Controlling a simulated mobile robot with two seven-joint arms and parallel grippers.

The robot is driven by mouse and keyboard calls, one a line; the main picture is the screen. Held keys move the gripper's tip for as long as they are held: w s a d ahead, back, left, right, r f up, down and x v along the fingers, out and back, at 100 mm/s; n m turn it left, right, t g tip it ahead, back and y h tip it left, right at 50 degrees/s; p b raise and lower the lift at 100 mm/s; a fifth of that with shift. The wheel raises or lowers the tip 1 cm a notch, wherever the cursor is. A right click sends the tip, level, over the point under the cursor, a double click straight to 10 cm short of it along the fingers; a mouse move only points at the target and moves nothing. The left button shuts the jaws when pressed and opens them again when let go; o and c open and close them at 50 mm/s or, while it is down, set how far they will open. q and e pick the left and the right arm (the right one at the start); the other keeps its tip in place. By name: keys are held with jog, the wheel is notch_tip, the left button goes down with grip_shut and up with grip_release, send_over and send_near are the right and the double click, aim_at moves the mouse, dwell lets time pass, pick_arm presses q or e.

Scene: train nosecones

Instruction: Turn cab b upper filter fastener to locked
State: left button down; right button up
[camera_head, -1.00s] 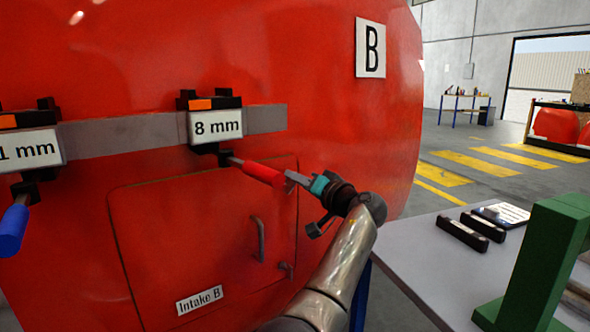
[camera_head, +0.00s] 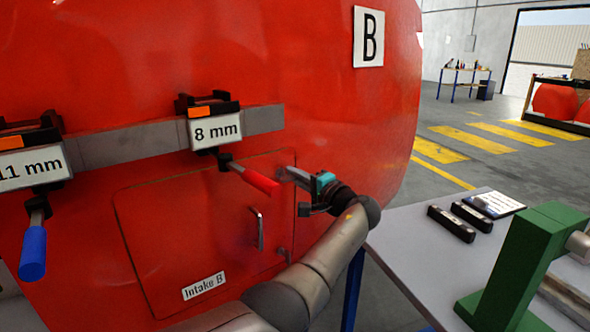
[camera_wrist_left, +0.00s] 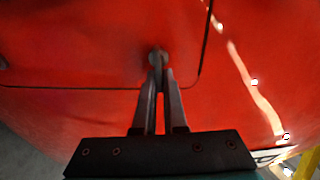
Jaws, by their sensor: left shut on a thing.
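The Intake B hatch (camera_head: 190,225) is a red panel on the red nosecone marked B. My left gripper (camera_head: 284,172) is at the hatch's upper right corner, just right of the red clamp handle. In the left wrist view my left gripper (camera_wrist_left: 158,75) is shut on a small grey upper fastener (camera_wrist_left: 157,55), near the panel's corner seam. The fingers hide most of this fastener, so I cannot tell how it is turned. A lower fastener (camera_head: 286,255) shows at the hatch's right edge. My right gripper is out of view.
The 8 mm clamp (camera_head: 213,118) has a red handle (camera_head: 262,181) jutting close to my left fingers. The 11 mm clamp (camera_head: 30,150) has a blue handle (camera_head: 33,252). A grey table (camera_head: 400,235) bears a green stand (camera_head: 520,255) at right.

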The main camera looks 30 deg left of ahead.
pick_arm(q)
jog(key=shift+f+m, duration=0.1)
jog(key=shift+m, duration=0.5)
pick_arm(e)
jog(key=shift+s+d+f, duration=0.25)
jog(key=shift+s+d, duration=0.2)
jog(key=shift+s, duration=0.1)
pick_arm(q)
jog(key=c, duration=1)
grip_release()
jog(key=shift+p, duration=0.3)
jog(key=shift+d, duration=0.25)
jog(key=p+v, duration=0.3)
jog(key=v, duration=1.1)
jog(key=shift+s+d, duration=0.25)
jog(key=shift+d, duration=0.1)
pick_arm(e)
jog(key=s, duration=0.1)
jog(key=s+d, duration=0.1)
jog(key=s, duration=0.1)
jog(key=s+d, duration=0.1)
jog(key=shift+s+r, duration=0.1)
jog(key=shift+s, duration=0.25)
